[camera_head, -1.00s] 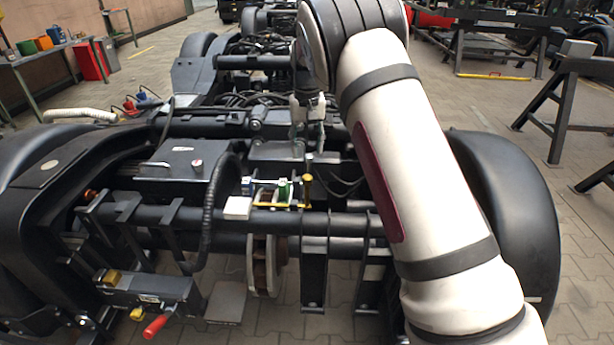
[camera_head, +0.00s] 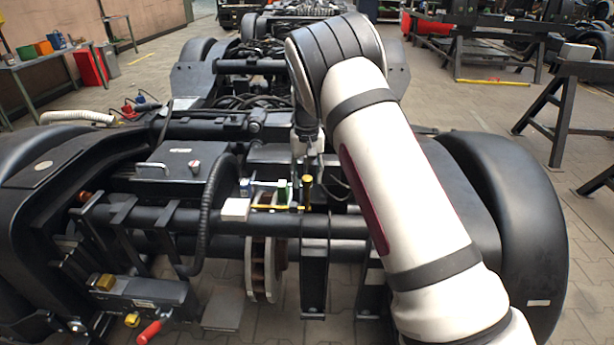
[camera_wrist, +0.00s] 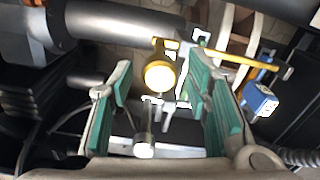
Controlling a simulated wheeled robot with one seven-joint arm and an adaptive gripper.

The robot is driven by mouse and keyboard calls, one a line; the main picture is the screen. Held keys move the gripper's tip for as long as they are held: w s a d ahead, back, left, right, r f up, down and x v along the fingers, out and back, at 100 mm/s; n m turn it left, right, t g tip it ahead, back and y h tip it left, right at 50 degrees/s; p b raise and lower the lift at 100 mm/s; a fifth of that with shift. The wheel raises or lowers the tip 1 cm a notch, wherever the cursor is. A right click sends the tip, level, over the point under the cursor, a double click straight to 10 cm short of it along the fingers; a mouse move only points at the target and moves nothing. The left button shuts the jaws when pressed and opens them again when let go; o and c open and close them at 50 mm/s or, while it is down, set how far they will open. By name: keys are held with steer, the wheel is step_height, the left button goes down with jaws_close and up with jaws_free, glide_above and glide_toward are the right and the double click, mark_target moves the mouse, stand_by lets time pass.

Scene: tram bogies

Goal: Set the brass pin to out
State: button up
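The brass pin (camera_head: 307,182) stands upright beside the green part on the bogie frame, with a round yellow head. In the wrist view its round head (camera_wrist: 160,76) shows between the two fingers, with a yellow bar running off to the right behind it. My gripper (camera_wrist: 163,95) is open, its green-padded fingers apart on either side of the brass head, and I see no contact. In the head view my gripper (camera_head: 308,160) hangs just above and behind the pin, partly hidden by my arm.
A blue block (camera_wrist: 260,98) sits right of the fingers. A green part (camera_head: 283,192) and a white box (camera_head: 235,209) are left of the pin. A thick dark tube (camera_wrist: 115,22) crosses beyond the pin. A red-handled lever (camera_head: 152,330) is at lower left.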

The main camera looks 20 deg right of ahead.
jaws_close()
steer(key=s+d+p, duration=0.1)
steer(key=s+d, duration=0.2)
steer(key=d, duration=0.6)
steer(key=s+d+p, duration=0.1)
steer(key=s+d, duration=0.2)
steer(key=d, duration=0.6)
steer(key=shift+d, duration=0.3)
steer(key=shift+o, duration=1.3)
jaws_free()
steer(key=shift+d, duration=0.1)
steer(key=shift+r, duration=0.1)
step_height(320, 180, up, 12)
